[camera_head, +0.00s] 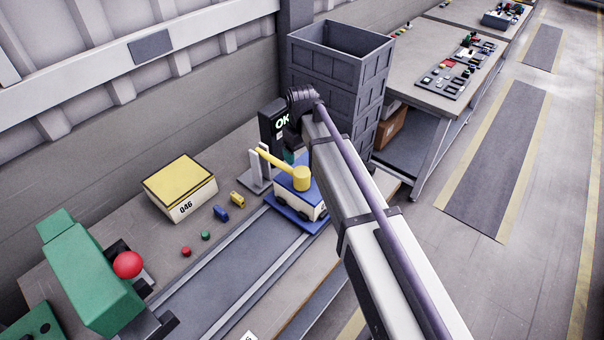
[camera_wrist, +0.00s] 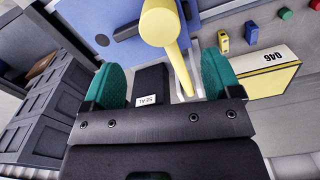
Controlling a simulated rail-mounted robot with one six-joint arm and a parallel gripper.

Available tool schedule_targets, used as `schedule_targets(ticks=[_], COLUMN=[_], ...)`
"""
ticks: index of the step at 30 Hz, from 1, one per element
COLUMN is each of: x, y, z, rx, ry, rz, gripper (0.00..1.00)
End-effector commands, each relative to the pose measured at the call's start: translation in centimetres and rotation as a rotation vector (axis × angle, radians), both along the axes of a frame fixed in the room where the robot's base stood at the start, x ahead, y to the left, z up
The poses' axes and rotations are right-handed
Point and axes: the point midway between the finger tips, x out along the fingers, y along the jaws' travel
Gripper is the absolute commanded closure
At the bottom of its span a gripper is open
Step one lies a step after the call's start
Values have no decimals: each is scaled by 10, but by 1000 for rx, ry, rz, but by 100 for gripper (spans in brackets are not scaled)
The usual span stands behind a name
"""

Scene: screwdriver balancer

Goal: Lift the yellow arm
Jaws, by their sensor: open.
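The yellow arm (camera_head: 276,160) is a slim bar with a thick round yellow head (camera_head: 301,178) at its right end. It slopes up leftward to a grey upright stand (camera_head: 258,172). In the wrist view the yellow arm (camera_wrist: 178,58) runs from the round head at the top down between my gripper's green fingertips, nearer the right one. My gripper (camera_wrist: 161,78) is open and holds nothing. I cannot tell whether the bar lies at fingertip depth or beyond.
A blue-and-white block (camera_head: 312,205) sits under the round head. A yellow-topped box (camera_head: 180,185) marked 046 and small blue and yellow pieces lie left. Stacked grey crates (camera_head: 340,38) stand at the back right.

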Motion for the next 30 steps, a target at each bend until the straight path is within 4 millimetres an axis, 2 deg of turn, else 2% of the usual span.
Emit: schedule_targets(ticks=[5,12,15,25,30], x=[0,0,0,0,0], y=[0,-1,-1,-1,-1], z=[-33,-90,-104,-105,-105], rx=[0,0,0,0,0], ry=[0,0,0,0,0], rz=[-2,-4,-4,-5,-5], gripper=[16,16,16,16,32])
